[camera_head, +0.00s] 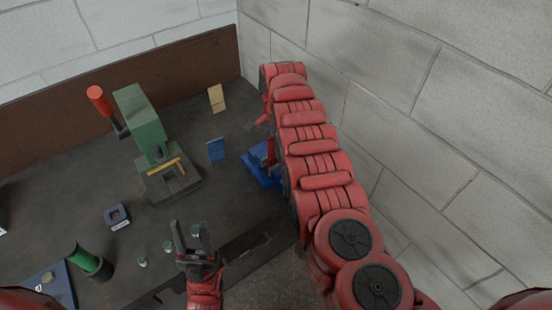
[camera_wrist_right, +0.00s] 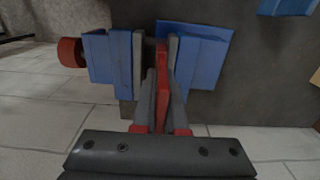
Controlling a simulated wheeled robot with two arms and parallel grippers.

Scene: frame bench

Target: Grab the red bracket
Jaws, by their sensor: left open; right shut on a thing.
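The red bracket (camera_wrist_right: 162,72) stands upright between the grey jaws of a blue vise (camera_wrist_right: 204,60) in the right wrist view. My right gripper (camera_wrist_right: 160,88) is shut on the bracket, one finger on each side. In the head view a little of the red bracket (camera_head: 271,152) shows at the blue vise (camera_head: 256,171), beside my right arm. That arm hides much of the vise and most of the right gripper there. My left gripper (camera_head: 190,226) is open and empty near the bench's front edge.
A green press (camera_head: 141,122) with a red handle stands at the back left, a yellow bar (camera_head: 165,166) on it. A tan block (camera_head: 216,98), a blue block (camera_head: 216,151), a blue square ring (camera_head: 117,217) and a green cylinder (camera_head: 84,257) are on the bench. A block wall (camera_head: 430,110) is at the right.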

